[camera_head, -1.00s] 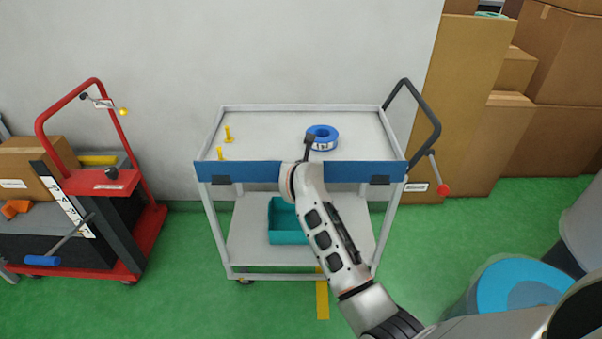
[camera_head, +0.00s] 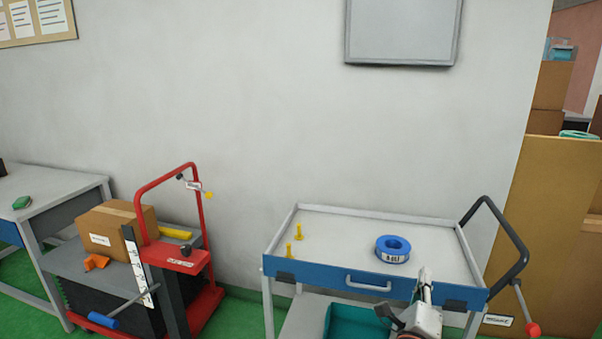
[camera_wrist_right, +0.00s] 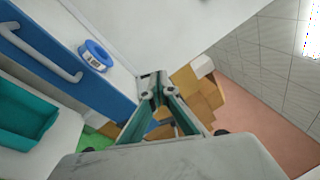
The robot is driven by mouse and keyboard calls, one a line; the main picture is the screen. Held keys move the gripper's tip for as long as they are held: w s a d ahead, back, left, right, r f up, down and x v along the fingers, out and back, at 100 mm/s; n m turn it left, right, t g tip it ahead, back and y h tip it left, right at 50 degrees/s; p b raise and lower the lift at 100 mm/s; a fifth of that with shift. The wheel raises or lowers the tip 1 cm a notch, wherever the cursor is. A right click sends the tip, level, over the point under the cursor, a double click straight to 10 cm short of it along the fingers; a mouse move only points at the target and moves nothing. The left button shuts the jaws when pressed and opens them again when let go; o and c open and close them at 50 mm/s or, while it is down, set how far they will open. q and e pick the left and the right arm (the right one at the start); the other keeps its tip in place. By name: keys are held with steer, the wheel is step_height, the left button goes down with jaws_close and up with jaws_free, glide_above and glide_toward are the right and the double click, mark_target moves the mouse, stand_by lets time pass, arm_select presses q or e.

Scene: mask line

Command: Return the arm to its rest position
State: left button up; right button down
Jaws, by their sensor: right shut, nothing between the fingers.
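My right gripper (camera_head: 425,280) shows partly at the bottom of the head view, in front of the cart's right part. In the right wrist view its fingers (camera_wrist_right: 152,82) meet at the tips, shut and empty. A blue tape roll (camera_head: 393,248) lies on the cart's top tray (camera_head: 345,228), beyond the gripper and apart from it. The roll also shows in the right wrist view (camera_wrist_right: 94,56), left of the fingers. Most of my right arm is out of the head view. My left gripper is not in view.
Two yellow pieces stand on the tray's left side. A teal bin (camera_head: 352,326) is on the cart's lower shelf. A red lift cart (camera_head: 205,300) with a cardboard box (camera_head: 112,230) stands left. The cart's dark handle (camera_head: 512,240) and large cardboard (camera_head: 550,220) are at right.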

steer(key=s+a+f+n+y, duration=0.6)
steer(key=s+f+n, duration=0.15)
steer(key=n, duration=0.45)
steer(key=s+a+f+n+y, duration=0.6)
steer(key=s+f+n+y, duration=0.15)
steer(key=n, duration=0.45)
steer(key=s+d+f+n+g+h, duration=0.1)
steer(key=s+f+n+g, duration=0.5)
steer(key=s+f, duration=0.7)
step_height(320, 180, down, 2)
steer(key=n, duration=0.2)
steer(key=shift+s+d+n+g, duration=0.15)
steer(key=shift+d+n+g, duration=0.15)
steer(key=shift+d+n, duration=0.1)
steer(key=shift+h, duration=0.25)
